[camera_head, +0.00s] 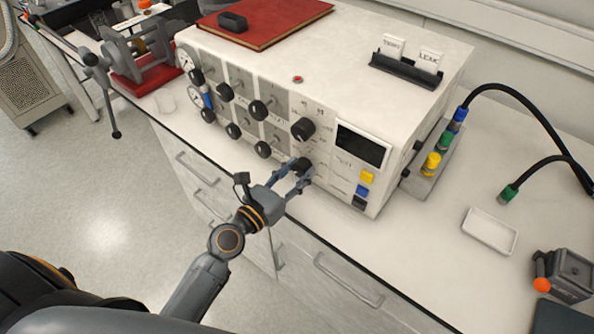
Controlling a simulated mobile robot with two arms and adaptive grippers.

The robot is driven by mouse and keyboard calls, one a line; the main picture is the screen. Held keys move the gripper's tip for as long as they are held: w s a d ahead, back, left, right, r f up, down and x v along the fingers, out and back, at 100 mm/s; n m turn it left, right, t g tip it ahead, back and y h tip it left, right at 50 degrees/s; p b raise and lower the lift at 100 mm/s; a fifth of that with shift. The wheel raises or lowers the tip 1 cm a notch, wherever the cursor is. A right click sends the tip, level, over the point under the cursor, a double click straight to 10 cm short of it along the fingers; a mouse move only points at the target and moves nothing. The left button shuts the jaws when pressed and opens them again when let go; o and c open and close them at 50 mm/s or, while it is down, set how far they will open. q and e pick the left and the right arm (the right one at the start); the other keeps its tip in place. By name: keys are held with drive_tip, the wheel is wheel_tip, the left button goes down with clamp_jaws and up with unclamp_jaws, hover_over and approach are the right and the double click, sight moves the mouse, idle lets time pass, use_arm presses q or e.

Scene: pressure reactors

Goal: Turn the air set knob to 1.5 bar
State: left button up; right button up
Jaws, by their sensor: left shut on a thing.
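A white control unit (345,62) stands on the bench, with rows of black knobs on its front panel. My left gripper (296,173) reaches in from below and is shut on a black knob (302,165) at the lower right of the panel, left of the coloured buttons. The fingers partly cover this knob. Its label is too small to read, so I cannot tell by name whether it is the air set knob. A larger black knob (303,129) sits just above it. Two round gauges, the upper one (186,58) clearer, are at the panel's left end; their readings are illegible. My right gripper is not in view.
A dark display (360,146) and a yellow button (367,177) are right of the held knob. A red book (262,20) lies on the unit. A white tray (489,231) and coloured connectors (432,163) with black hoses are at right. Drawer handles (347,280) line the bench front.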

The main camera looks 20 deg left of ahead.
use_arm(q)
drive_tip(key=m, duration=0.4)
drive_tip(key=shift+m, duration=0.3)
drive_tip(key=m, duration=0.5)
drive_tip(key=shift+m+p, duration=0.3)
drive_tip(key=shift+p, duration=0.05)
drive_tip(key=m+p, duration=0.1)
drive_tip(key=m, duration=0.3)
drive_tip(key=m+p, duration=0.1)
drive_tip(key=m, duration=0.4)
drive_tip(key=shift+m, duration=0.4)
drive_tip(key=m+p, duration=0.2)
drive_tip(key=m, duration=0.2)
drive_tip(key=shift+m, duration=0.3)
drive_tip(key=m+p, duration=0.2)
drive_tip(key=m, duration=0.3)
drive_tip(key=m+p, duration=0.1)
drive_tip(key=m, duration=0.4)
drive_tip(key=shift+m, duration=0.4)
drive_tip(key=m+p, duration=0.1)
drive_tip(key=m, duration=0.3)
drive_tip(key=shift+f, duration=0.15)
drive_tip(key=shift+m, duration=0.4)
